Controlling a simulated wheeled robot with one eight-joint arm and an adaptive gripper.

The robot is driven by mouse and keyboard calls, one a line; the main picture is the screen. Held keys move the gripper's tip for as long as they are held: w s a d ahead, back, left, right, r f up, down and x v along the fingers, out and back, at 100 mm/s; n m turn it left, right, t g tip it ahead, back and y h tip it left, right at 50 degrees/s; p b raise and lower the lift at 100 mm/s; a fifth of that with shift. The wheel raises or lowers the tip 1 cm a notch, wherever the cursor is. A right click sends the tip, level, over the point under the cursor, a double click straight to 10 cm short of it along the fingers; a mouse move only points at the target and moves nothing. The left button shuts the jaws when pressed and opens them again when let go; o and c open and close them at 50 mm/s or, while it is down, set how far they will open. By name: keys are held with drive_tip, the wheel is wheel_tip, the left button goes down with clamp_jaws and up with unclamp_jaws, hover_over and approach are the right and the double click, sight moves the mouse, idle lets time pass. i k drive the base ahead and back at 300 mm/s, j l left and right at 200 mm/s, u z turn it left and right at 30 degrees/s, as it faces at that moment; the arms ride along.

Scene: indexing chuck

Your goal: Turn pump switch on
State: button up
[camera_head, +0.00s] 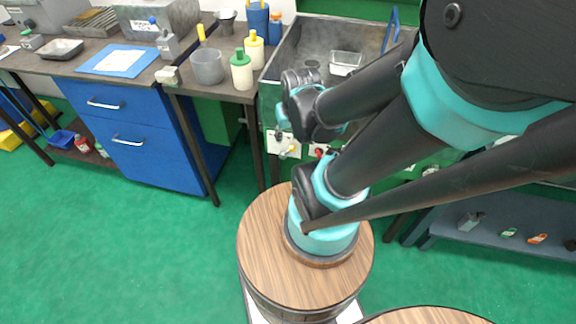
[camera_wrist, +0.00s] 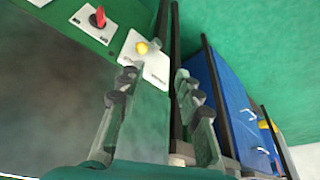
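Two controls sit on the green front panel of the sink bench. One is a white plate with a yellow knob (camera_wrist: 142,47), which also shows in the head view (camera_head: 291,150). The other is a red switch (camera_wrist: 98,18) on a white plate, partly hidden by my arm in the head view (camera_head: 320,152). The label beside the yellow knob is too small to read, so I cannot tell which is the pump switch. My gripper (camera_wrist: 158,88) is open and empty, with its fingers apart. The yellow knob lies just beyond the fingertips, and no contact shows.
The sink basin (camera_head: 300,50) holds a clear container (camera_head: 346,62). Left of it is a workbench with a blue drawer cabinet (camera_head: 130,130), a grey beaker (camera_head: 207,66) and bottles (camera_head: 241,70). A dark table leg (camera_wrist: 174,40) stands close to the fingers.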

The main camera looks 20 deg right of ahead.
sight(319, 152)
drive_tip(key=k+l+u, duration=1.25)
drive_tip(key=k+l, duration=0.1)
drive_tip(key=k, duration=0.35)
drive_tip(key=k+l, duration=0.1)
drive_tip(key=k, duration=0.4)
